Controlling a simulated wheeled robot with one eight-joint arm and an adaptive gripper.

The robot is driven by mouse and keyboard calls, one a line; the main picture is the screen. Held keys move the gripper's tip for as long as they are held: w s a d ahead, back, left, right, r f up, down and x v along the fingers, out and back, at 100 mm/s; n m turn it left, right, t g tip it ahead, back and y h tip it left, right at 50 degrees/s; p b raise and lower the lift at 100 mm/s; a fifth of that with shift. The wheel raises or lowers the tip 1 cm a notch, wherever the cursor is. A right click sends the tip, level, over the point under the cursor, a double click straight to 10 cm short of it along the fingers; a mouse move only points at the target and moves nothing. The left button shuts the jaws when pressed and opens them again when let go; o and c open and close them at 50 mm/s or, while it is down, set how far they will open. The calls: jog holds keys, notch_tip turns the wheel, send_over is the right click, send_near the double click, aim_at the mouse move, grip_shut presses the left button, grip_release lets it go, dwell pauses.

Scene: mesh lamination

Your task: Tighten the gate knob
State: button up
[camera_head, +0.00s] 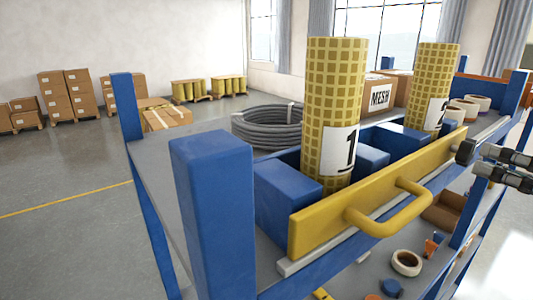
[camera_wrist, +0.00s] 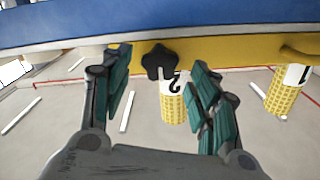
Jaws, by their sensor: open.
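The gate knob is a black lobed knob (camera_head: 466,151) at the right end of the yellow gate (camera_head: 335,221). In the wrist view the knob (camera_wrist: 157,61) is near the top centre, on the yellow bar (camera_wrist: 235,50). My gripper (camera_head: 483,160) is at the right edge of the head view, just right of the knob. In the wrist view my gripper (camera_wrist: 160,80) is open, with one green-padded finger on each side of the knob. A gap shows between pads and knob; contact cannot be told.
A yellow handle (camera_head: 395,210) sticks out from the gate. Mesh roll 1 (camera_head: 336,90) and mesh roll 2 (camera_head: 436,75) stand behind it among blue blocks. A blue post (camera_head: 215,215) rises at the front left. A tape roll (camera_head: 406,262) lies on the lower shelf.

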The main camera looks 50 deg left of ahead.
jog(key=shift+w+a, duration=0.1)
jog(key=shift+a, duration=1)
jog(key=c, duration=1.1)
jog(key=shift+o, duration=0.2)
